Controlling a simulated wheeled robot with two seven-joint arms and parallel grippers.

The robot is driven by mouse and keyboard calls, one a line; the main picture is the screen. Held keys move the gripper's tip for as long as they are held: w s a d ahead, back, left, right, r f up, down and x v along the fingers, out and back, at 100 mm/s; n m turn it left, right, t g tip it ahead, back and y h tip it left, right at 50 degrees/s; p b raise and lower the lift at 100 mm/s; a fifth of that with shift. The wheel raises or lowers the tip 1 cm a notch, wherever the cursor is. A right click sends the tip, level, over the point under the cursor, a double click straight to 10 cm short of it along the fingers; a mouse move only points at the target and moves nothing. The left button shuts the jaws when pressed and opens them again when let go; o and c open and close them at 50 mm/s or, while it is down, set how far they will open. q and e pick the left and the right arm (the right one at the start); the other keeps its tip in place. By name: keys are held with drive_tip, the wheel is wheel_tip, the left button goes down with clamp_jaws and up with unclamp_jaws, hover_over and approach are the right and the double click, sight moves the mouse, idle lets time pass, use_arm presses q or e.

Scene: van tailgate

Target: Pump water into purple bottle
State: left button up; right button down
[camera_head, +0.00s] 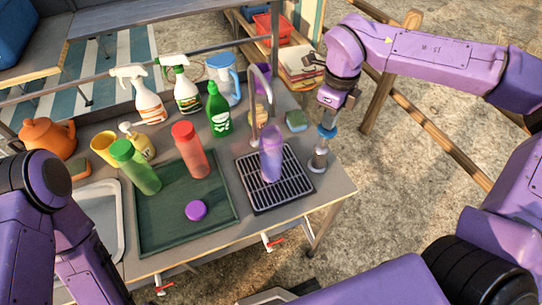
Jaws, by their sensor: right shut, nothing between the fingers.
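The purple bottle (270,163) stands upright on the black drain grate (293,196), under the curved metal faucet (253,105). Its top looks uncapped, and a round purple cap (196,210) lies on the dark green tray. The metal pump with a blue collar (319,155) stands to the right of the grate. My right gripper (328,122) points down at the pump's top. It is shut with nothing between its fingers; I cannot tell whether it touches the pump. My left arm shows at the lower left, but its gripper is out of view.
A green bottle (138,168) and a red bottle (190,150) stand on the green tray (165,236). Spray bottles, a green soap bottle (218,112) and a blue pitcher (224,78) line the back. A sponge (296,121) lies near the pump.

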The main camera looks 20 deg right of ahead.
sight(327, 132)
drive_tip(key=shift+f+b, duration=1.25)
drive_tip(key=shift+f, duration=1.05)
wheel_tip(327, 132, up, 5)
drive_tip(key=p, duration=0.4)
drive_tip(key=shift+f+p, duration=0.2)
drive_tip(key=shift+p, duration=0.2)
wheel_tip(327, 132, up, 6)
drive_tip(key=p, duration=0.6)
drive_tip(key=shift+r+p, duration=0.15)
drive_tip(key=shift+p, duration=0.2)
